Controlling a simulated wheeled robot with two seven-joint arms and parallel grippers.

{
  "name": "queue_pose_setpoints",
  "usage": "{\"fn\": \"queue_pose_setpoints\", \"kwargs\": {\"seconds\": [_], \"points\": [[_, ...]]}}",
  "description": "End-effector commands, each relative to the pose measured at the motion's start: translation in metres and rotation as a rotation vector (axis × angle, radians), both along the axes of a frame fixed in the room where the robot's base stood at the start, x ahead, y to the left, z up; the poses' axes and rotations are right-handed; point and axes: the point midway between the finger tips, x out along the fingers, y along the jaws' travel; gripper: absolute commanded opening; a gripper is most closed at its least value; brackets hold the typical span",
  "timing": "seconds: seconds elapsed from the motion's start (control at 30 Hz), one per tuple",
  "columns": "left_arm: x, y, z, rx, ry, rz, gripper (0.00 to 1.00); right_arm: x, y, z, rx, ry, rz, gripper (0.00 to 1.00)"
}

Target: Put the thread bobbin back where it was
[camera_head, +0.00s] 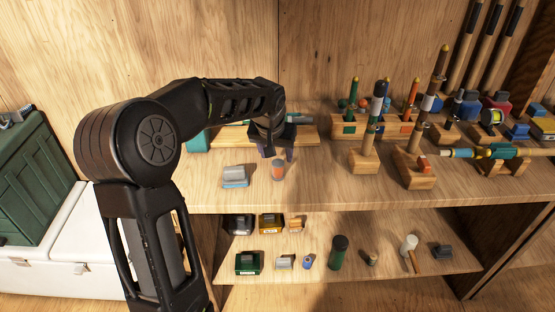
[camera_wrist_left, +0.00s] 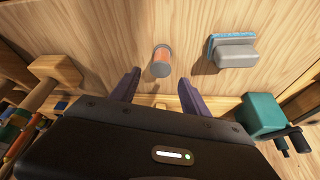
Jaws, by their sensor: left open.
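A small cylinder with an orange middle and grey ends, which looks like the thread bobbin (camera_head: 278,170), stands upright on the bench top near its front edge. In the left wrist view the bobbin (camera_wrist_left: 162,62) is just beyond my fingertips, roughly between their lines. My left gripper (camera_head: 276,154) is open and empty, its purple fingers pointing down behind the bobbin and apart from it. It also shows in the left wrist view (camera_wrist_left: 158,82). My right gripper is not in view.
A grey block with a blue base (camera_head: 235,176) sits left of the bobbin. Wooden stands with rods (camera_head: 366,160) fill the right. A wooden board (camera_head: 232,137) lies behind the gripper. A lower shelf (camera_head: 400,284) holds boxes, a green cylinder (camera_head: 339,250) and a mallet (camera_head: 410,246).

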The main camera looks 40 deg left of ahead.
Motion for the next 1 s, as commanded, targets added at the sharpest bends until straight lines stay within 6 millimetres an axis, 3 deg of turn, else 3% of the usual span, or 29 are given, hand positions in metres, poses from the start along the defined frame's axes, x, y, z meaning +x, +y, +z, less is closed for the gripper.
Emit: {"fn": "queue_pose_setpoints", "kwargs": {"seconds": [0.2,0.4,1.0], "points": [[-0.016,-0.007,0.043,0.002,-0.004,0.0,0.54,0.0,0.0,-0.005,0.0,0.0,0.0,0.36],[-0.026,-0.011,0.068,0.001,-0.002,0.0,0.54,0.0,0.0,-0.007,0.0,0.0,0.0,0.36],[-0.028,-0.011,0.072,0.0,0.0,0.0,0.54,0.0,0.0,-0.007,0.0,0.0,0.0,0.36]]}}
